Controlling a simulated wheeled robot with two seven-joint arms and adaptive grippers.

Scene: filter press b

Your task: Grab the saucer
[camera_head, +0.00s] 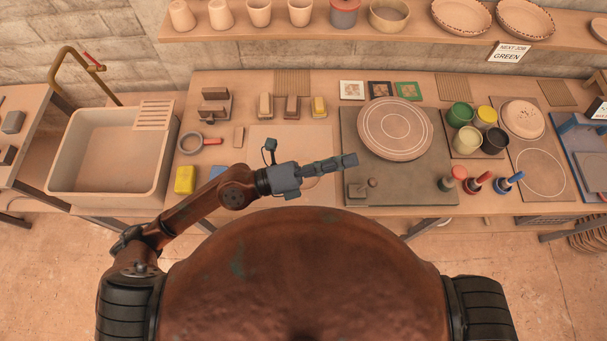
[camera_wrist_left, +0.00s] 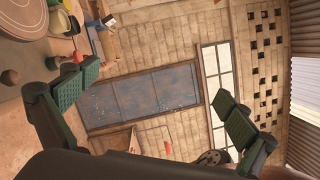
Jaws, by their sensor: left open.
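My left gripper (camera_head: 349,160) is above the middle of the workbench, pointing right toward the round turntable (camera_head: 395,128). In the left wrist view the left gripper (camera_wrist_left: 154,86) has its fingers wide apart with nothing between them. A pale round dish (camera_head: 522,118) with small dark marks lies on a board at the right of the bench; it may be the saucer, but I cannot tell for sure. It is well to the right of the gripper. A faint round outline on the pale board (camera_head: 290,140) is partly hidden under the gripper. My right gripper does not show.
Green, yellow and dark pots (camera_head: 459,115) stand between the turntable and the pale dish. A sink (camera_head: 110,150) is at the left. A shelf (camera_head: 400,38) with cups and bowls runs above the bench.

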